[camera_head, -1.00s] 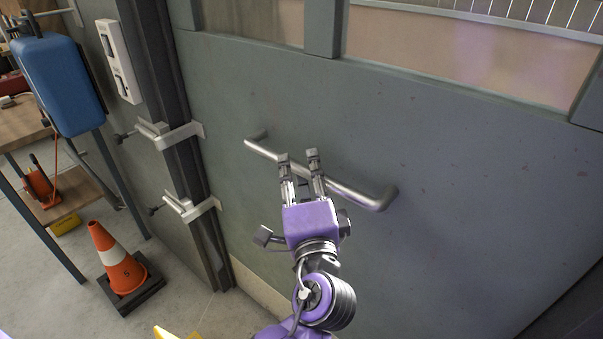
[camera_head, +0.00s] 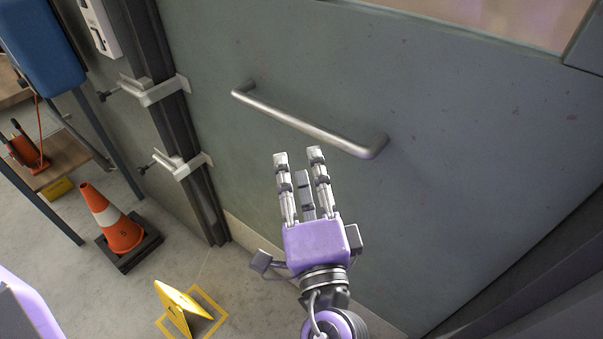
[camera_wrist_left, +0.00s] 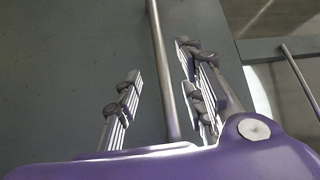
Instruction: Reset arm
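My left gripper (camera_head: 299,160), with a purple palm and grey segmented fingers, is in the lower middle of the head view. Its fingers point up toward the door, are spread apart and hold nothing. A metal bar handle (camera_head: 305,124) runs slantwise across the grey door (camera_head: 450,180). The fingertips appear just below the bar in the head view, apart from it. In the left wrist view the open fingers (camera_wrist_left: 160,75) stand on either side of the bar (camera_wrist_left: 163,70) as seen along the gripper, not closed on it. My right gripper is in neither view.
Left of the door are two metal brackets (camera_head: 155,90) on the dark frame. An orange cone (camera_head: 112,222) and a yellow floor sign (camera_head: 180,305) stand on the floor. A blue case (camera_head: 42,45) and a shelf (camera_head: 60,160) are at far left.

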